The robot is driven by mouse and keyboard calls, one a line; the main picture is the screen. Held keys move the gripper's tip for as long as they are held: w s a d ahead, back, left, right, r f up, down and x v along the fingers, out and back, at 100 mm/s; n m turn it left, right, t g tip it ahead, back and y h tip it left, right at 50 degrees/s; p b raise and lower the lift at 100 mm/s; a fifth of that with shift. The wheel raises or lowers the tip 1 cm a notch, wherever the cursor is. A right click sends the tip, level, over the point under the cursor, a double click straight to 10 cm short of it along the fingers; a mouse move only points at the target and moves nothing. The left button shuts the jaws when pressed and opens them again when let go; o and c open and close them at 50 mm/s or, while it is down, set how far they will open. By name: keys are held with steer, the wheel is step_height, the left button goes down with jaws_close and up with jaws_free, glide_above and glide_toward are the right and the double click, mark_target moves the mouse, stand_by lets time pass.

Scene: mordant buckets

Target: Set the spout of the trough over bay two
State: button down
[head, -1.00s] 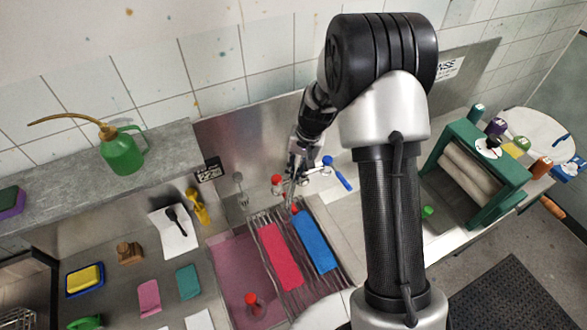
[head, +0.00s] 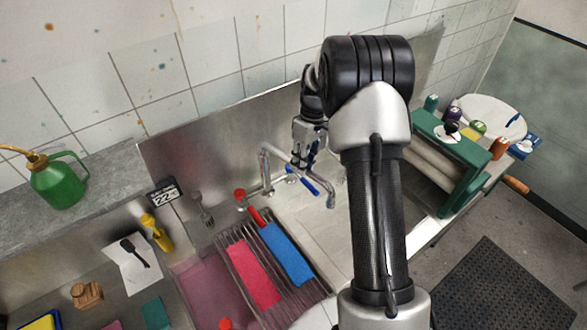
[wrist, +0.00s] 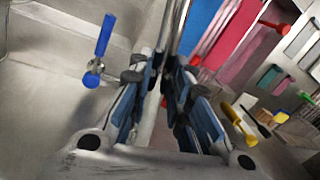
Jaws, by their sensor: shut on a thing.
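The trough (head: 180,262) has a pinkish bay on the left, a ribbed drainer in the middle and a pale, empty bay (head: 300,212) on the right. I see no bay numbers. The chrome spout (head: 285,160) swings out from its post at the back wall, and its downturned tip is over the pale right bay. My gripper (head: 308,155) is on the spout, partway along its arm. In the wrist view the chrome tube (wrist: 176,35) runs between the closed fingers (wrist: 166,78). The exact contact is partly hidden by the fingers.
A blue lever (head: 308,184) sits close under my gripper. A red knob (head: 240,194) stands left of the spout post. Red cloth (head: 252,275) and blue cloth (head: 287,255) lie on the drainer. A green press (head: 455,150) stands at the right.

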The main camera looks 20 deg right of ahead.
steer(key=w+d+n+p, duration=0.1)
steer(key=w+d+n, duration=0.3)
steer(key=d, duration=0.1)
steer(key=shift+w+d+n+g+h, duration=0.2)
steer(key=shift+d+n+g+h, duration=0.1)
steer(key=shift+n, duration=0.1)
steer(key=c, duration=1.5)
jaws_free()
steer(key=r, duration=0.4)
steer(key=w+d+r, duration=0.1)
steer(key=r, duration=0.6)
steer(key=shift+w+d+r, duration=0.2)
steer(key=shift+w+r, duration=0.2)
